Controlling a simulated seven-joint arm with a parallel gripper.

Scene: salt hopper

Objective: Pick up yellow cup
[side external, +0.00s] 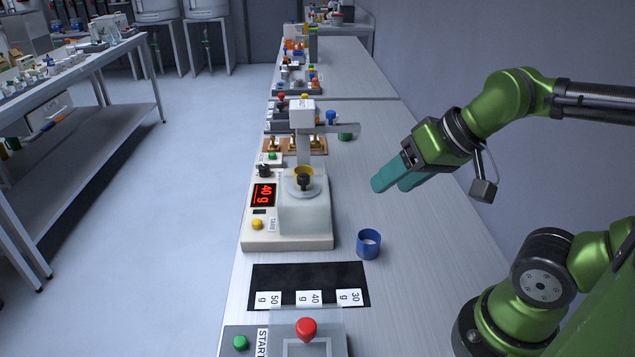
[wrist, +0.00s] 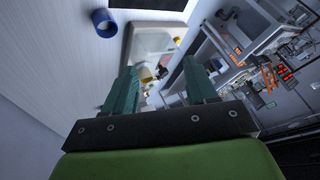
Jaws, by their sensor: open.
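The yellow cup (side external: 296,171) sits on the scale's pan below the white hopper spout, with a dark knob in front of it; only its upper part shows. In the wrist view a small yellow patch (wrist: 147,73) between the fingers looks like this cup. My gripper (side external: 391,185) has teal fingers. It hangs above the table to the right of the scale, apart from the cup. The fingers also show in the wrist view (wrist: 160,72), spread with nothing between them.
The scale (side external: 285,242) reads 40 g. A blue cup (side external: 368,245) stands right of it. A black mat (side external: 280,275) with 50, 40 and 30 g labels lies in front. The table right of the scale is mostly clear.

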